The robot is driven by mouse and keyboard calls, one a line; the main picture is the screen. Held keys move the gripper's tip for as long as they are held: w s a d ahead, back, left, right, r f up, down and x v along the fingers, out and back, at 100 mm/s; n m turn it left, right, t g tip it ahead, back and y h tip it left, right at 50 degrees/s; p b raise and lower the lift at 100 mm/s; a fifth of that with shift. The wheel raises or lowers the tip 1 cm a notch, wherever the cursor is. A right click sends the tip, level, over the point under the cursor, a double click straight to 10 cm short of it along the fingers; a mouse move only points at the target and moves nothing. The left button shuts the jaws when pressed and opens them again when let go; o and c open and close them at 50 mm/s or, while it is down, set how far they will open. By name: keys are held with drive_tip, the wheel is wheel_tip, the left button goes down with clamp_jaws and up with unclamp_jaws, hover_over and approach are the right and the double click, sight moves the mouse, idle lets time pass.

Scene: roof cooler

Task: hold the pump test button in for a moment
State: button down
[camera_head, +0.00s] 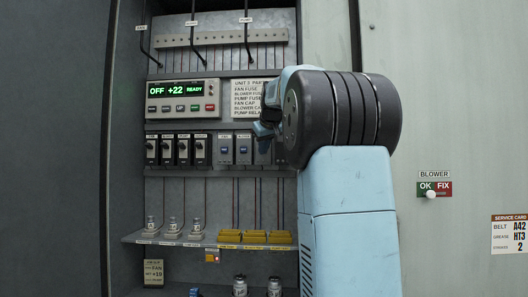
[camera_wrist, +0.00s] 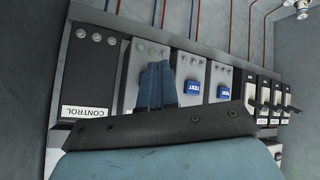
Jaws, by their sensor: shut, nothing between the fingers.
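In the wrist view a row of grey modules shows, tilted. Two carry blue TEST buttons, one (camera_wrist: 192,87) beside my gripper and one (camera_wrist: 223,91) farther right. Their names are not readable, so I cannot tell which is the pump's. My gripper (camera_wrist: 158,88) is shut and empty, its fingertips over the module (camera_wrist: 146,50) between the CONTROL module (camera_wrist: 92,70) and the nearer visible button. Any button on that module is hidden behind the fingers; contact cannot be told. In the head view, my gripper (camera_head: 264,131) is before the row, right of two blue buttons (camera_head: 226,150).
A display panel (camera_head: 183,98) reads OFF +22 READY. Black switches (camera_head: 167,150) stand left of the modules. A shelf (camera_head: 135,237) with small glass parts and yellow blocks is below. A BLOWER OK/FIX slider (camera_head: 431,194) is on the right door. My arm hides the cabinet's right side.

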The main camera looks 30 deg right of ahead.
drive_tip(key=shift+w, duration=0.1)
idle(0.7)
drive_tip(key=shift+w+d, duration=0.25)
drive_tip(key=shift+w, duration=0.1)
drive_tip(key=shift+w+d, duration=0.25)
drive_tip(key=shift+w, duration=0.1)
idle(1.0)
drive_tip(key=shift+s, duration=0.1)
idle(2.7)
drive_tip(key=shift+s+a, duration=0.5)
drive_tip(key=shift+s, duration=0.15)
drive_tip(key=s+a, duration=0.1)
drive_tip(key=s, duration=0.1)
drive_tip(key=s+a, duration=0.1)
drive_tip(key=s, duration=0.1)
drive_tip(key=shift+a, duration=0.4)
drive_tip(key=shift+s+a, duration=0.1)
idle(0.5)
